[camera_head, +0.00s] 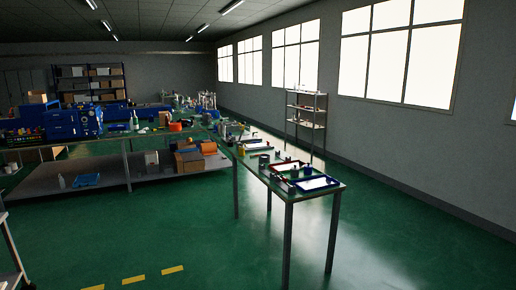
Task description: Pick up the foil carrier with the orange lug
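A narrow bench (283,196) runs away from me right of centre. On its near end lies a blue-rimmed tray (338,185) with a white inside. Behind it is a red-rimmed tray (272,168), also pale inside. Small dark items stand beside the trays. They are too small and distant for me to make out a foil carrier or an orange lug. Neither of my grippers is in view.
A longer bench on the left bears a blue machine (62,122) and an orange item (176,127); boxes lie on its lower shelf. A shelf rack (306,108) stands by the windows. Green floor (215,245) before the narrow bench is clear.

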